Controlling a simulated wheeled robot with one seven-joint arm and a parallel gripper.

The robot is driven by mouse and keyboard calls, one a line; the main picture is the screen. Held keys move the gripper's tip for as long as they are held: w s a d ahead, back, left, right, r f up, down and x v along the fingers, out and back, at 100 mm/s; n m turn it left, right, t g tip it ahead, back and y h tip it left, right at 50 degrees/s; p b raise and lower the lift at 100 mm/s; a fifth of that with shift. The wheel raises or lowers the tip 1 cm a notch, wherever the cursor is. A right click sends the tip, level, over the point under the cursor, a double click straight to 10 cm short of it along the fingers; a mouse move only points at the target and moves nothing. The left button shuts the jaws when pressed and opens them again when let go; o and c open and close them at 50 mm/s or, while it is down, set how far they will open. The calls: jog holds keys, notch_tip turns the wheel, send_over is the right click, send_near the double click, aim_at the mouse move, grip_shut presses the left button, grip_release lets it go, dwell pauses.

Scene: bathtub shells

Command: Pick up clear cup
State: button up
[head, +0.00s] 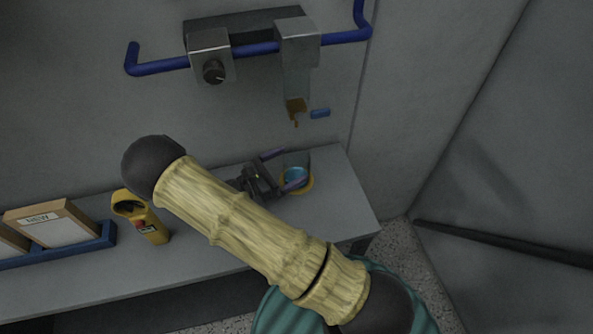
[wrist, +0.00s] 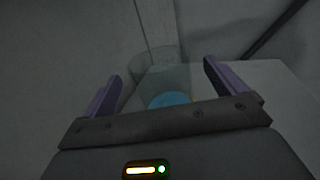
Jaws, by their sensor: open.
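The clear cup (head: 298,172) stands upright near the right end of the grey shelf, with blue at its bottom and a yellow ring around its base. My gripper (head: 283,169) is open beside the cup, with its purple fingers pointing toward it. In the wrist view the see-through cup (wrist: 158,78) shows between and beyond the two fingers of my gripper (wrist: 162,72). Its blue bottom (wrist: 169,100) is partly hidden by the gripper's palm. I cannot tell whether the fingers touch the cup.
A yellow handheld device (head: 150,228) stands left on the shelf (head: 338,195), near a blue holder (head: 60,250) with framed cards. A metal dispenser (head: 297,65) with a brown spout hangs above the cup on a blue rail (head: 160,67). A wall stands close behind.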

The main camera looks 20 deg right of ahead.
aim_at(307, 155)
jog(key=p+x, duration=0.1)
jog(key=x, duration=0.3)
jog(key=shift+d+r, duration=0.15)
jog(key=shift+d, duration=0.05)
jog(key=c, duration=1.3)
